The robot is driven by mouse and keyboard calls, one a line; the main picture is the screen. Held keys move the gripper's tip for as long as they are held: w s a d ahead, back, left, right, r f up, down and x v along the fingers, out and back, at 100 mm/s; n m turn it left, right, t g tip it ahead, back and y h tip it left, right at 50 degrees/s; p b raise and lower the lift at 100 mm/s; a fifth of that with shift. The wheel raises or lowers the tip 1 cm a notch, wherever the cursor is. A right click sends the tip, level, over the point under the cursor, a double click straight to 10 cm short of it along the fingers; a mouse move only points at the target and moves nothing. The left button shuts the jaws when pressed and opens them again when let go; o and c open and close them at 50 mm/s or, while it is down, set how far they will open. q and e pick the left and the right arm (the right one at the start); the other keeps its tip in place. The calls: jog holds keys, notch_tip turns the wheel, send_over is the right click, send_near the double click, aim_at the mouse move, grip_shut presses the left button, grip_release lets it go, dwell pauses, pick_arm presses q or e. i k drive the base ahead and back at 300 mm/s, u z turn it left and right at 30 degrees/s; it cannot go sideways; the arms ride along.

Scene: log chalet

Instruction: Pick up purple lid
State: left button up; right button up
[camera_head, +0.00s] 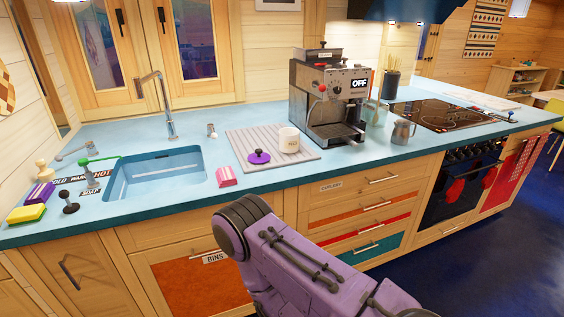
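The purple lid (259,156) is a round disc with a small knob on top. It lies on the front left part of the ribbed grey drying mat (243,139) on the blue counter. A cream mug (289,140) stands just to its right on the same mat. A purple arm link of mine comes in from the lower right, in front of the drawers and below the counter edge. Neither of my grippers is in view.
A sink (157,177) with a tap is to the left. A pink-and-white block (227,177) lies on the counter left of the mat. A coffee machine (330,100) stands behind right, with a metal jug (403,131) beside it. Counter in front of the mat is clear.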

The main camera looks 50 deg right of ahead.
aim_at(258, 156)
jog(key=z, duration=1.55)
